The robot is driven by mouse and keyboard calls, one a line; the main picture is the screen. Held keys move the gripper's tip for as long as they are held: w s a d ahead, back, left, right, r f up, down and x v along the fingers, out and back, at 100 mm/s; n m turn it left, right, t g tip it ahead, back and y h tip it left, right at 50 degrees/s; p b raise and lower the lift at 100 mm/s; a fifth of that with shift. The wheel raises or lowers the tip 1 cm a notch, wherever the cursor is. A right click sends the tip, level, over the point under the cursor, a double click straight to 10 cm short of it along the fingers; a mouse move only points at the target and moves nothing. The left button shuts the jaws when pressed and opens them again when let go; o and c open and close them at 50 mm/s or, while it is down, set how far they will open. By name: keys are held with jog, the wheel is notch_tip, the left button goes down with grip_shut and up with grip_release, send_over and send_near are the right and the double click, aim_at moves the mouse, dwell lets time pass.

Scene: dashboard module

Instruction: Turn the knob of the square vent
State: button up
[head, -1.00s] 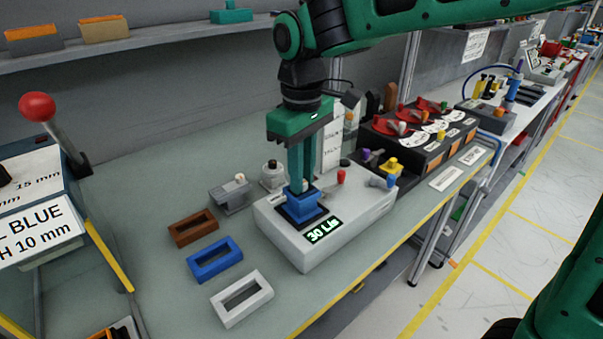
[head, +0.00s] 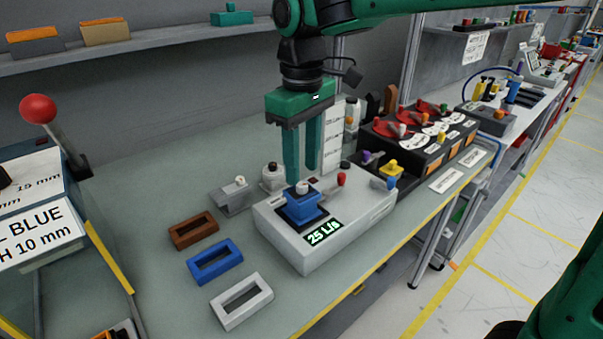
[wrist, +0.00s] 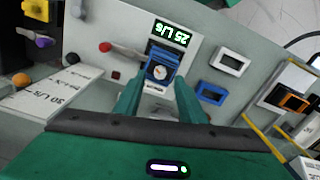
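The square vent is a blue block (head: 306,209) on a light grey box (head: 285,247), with a small pale round knob (head: 302,187) on top. In the wrist view the blue vent (wrist: 152,84) and its knob (wrist: 159,72) sit just beyond my fingers. The display (head: 324,232) on the box reads 25 L/s. My gripper (head: 304,176) points down over the vent, its fingers apart and empty. It also shows open in the wrist view (wrist: 161,92). The fingertips appear above the knob; their exact clearance is hard to tell.
A red knob (head: 341,180) on the same box stands close to the right of my fingers. Brown (head: 193,231), blue (head: 215,261) and white (head: 241,301) rectangular frames lie to the left. A white card (wrist: 65,92) reads 30 L/s. A dark panel with red dials (head: 420,135) stands behind right.

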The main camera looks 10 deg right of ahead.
aim_at(302, 184)
notch_tip(302, 184, up, 7)
dwell(0.3)
jog(key=shift+r, duration=0.1)
